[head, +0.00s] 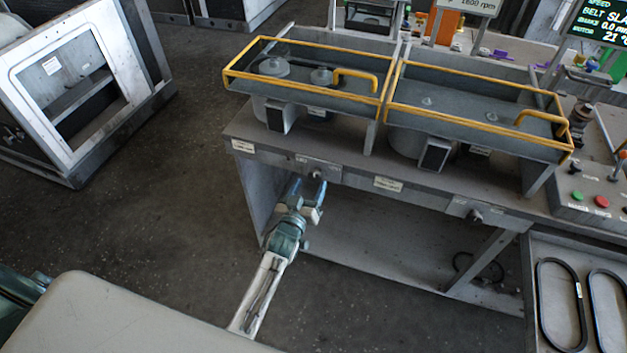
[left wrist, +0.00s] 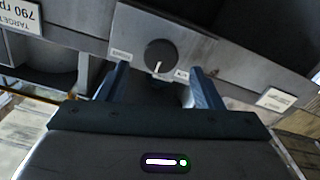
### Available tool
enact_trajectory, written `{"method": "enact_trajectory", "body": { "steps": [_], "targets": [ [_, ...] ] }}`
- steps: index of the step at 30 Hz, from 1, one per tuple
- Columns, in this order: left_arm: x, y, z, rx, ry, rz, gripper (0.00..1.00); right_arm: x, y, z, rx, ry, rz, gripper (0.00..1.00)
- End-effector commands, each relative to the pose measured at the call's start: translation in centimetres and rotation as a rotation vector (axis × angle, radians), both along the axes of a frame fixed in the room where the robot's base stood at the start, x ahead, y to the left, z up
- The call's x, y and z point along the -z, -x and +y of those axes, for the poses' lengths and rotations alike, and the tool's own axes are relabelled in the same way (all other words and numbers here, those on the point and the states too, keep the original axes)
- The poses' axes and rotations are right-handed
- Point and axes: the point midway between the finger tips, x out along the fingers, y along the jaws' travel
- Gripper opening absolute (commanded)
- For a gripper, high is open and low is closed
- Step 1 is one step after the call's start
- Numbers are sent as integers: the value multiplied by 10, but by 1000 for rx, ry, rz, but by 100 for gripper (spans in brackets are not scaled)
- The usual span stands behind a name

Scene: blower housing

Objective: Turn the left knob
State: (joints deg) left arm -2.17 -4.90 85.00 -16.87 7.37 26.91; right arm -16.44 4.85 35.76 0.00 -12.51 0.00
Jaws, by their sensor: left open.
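The left knob (head: 316,174) sits on a small plate on the front edge of the bench, under the left guarded housing. In the left wrist view the knob (left wrist: 160,56) is a dark round dial with a pale pointer line. My left gripper (head: 307,189) is open just in front of and below it. In the left wrist view my gripper's two blue fingers (left wrist: 159,70) stand either side of the knob, with a gap on each side. I cannot tell how far the tips are from the plate. My right gripper is not in view.
A second knob (head: 476,215) is farther right on the bench front. Yellow-railed guards (head: 305,93) stand on the bench top. A button panel (head: 600,190) is at the right, above a tray with black belts (head: 560,300). Open floor (head: 170,220) lies left of the bench.

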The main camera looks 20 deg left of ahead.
Motion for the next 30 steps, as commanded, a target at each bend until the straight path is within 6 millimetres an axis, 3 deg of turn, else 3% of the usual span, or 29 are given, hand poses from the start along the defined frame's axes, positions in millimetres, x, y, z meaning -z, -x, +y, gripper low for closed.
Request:
{"method": "enact_trajectory", "body": {
  "steps": [7,17,18,25,30],
  "targets": [
    [0,-30,-1,0,-1,0,60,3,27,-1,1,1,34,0],
    [1,-35,-1,0,-1,1,60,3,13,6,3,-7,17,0],
    [1,-35,-1,0,-1,1,58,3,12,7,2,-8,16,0],
    [1,-35,-1,0,-1,1,16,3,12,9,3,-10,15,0],
    [1,-35,-1,0,-7,1,16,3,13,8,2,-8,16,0]
  ]
}}
